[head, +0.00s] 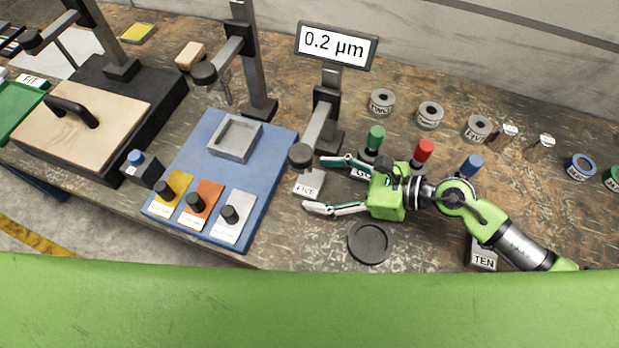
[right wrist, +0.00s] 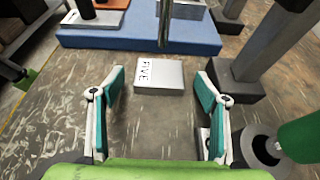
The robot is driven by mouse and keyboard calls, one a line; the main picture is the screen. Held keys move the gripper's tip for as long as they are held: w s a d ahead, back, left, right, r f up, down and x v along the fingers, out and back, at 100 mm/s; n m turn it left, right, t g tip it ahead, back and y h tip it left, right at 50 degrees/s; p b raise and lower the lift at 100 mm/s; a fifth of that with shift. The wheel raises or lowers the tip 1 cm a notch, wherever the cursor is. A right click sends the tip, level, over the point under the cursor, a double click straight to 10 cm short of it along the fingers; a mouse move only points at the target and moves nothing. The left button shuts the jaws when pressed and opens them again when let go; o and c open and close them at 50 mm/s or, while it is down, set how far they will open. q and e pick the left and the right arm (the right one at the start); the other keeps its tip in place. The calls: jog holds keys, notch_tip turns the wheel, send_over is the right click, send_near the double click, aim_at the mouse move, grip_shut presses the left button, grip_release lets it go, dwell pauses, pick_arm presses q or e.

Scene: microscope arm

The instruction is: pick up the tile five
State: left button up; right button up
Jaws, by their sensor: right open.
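The tile five (head: 309,184) is a pale grey block with a white label reading FIVE. It lies flat on the worn wooden bench, below the display stand's arm. In the right wrist view the tile (right wrist: 171,77) is just beyond the fingertips, roughly centred between them. My right gripper (head: 315,184) is open and empty, its fingers spread on either side of the tile's near end in the head view. Its two teal-padded fingers also show in the right wrist view (right wrist: 160,82). My left gripper is not in view.
A display stand (head: 336,46) reading 0.2 µm rises beside the tile. A blue plate (head: 262,165) lies left of it. Green (head: 375,139), red (head: 424,150) and blue (head: 470,166) handled pieces stand near my right gripper. A black round dish (head: 369,243) is in front.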

jog(key=shift+x, duration=1)
jog(key=shift+s, duration=0.1)
jog(key=c, duration=1.7)
jog(key=shift+r, duration=0.15)
